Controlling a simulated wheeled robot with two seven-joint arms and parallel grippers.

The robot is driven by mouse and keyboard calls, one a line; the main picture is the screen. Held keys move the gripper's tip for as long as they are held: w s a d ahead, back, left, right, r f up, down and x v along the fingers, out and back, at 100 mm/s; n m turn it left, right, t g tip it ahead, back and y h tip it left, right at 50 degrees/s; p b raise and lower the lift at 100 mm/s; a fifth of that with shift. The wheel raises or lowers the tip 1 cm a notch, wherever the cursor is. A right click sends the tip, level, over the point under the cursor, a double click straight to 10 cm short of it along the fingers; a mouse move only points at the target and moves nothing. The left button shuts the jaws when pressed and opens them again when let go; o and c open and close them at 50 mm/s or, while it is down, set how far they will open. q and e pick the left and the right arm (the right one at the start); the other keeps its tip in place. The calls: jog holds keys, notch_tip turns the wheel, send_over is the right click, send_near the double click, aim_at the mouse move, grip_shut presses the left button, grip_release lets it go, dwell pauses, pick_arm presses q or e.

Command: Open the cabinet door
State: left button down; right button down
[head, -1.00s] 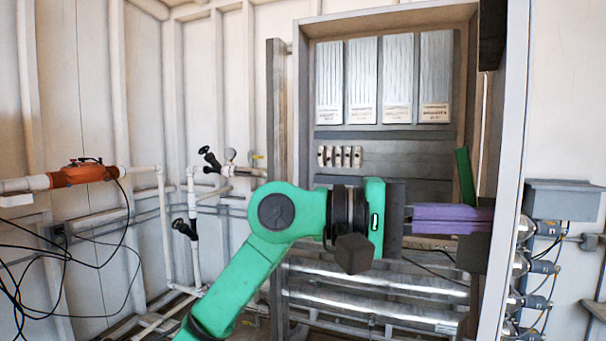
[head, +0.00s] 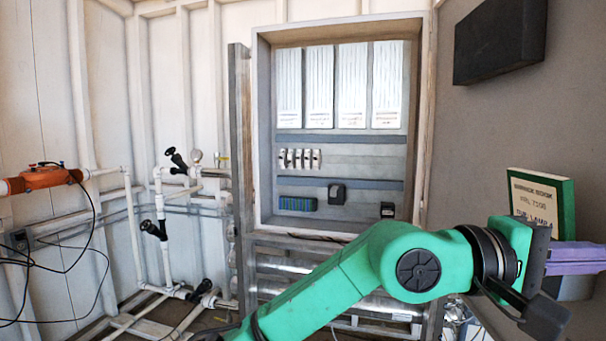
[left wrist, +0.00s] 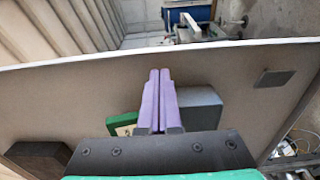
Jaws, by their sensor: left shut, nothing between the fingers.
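The grey cabinet (head: 262,150) stands open in the head view, with white ribbed modules, small switches and a green terminal strip inside. Its door (head: 440,140) is swung wide to the right, inner face showing. That face carries a black box and a green-framed label panel (head: 540,195). My left gripper (head: 590,257) has purple fingers and lies in front of the door's inner face at the right edge. In the left wrist view the fingers (left wrist: 158,75) are closed together and empty, pointing across the door face (left wrist: 60,100) to its far edge. I cannot tell whether they touch it. My right gripper is not seen.
An orange valve (head: 45,178), white pipes and loose black cables are at the left. A grey post (head: 240,150) stands beside the cabinet. Silver ducts run below it. The cabinet front is clear above my left arm.

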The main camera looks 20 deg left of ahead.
pick_arm(q)
jog(key=shift+x, duration=0.8)
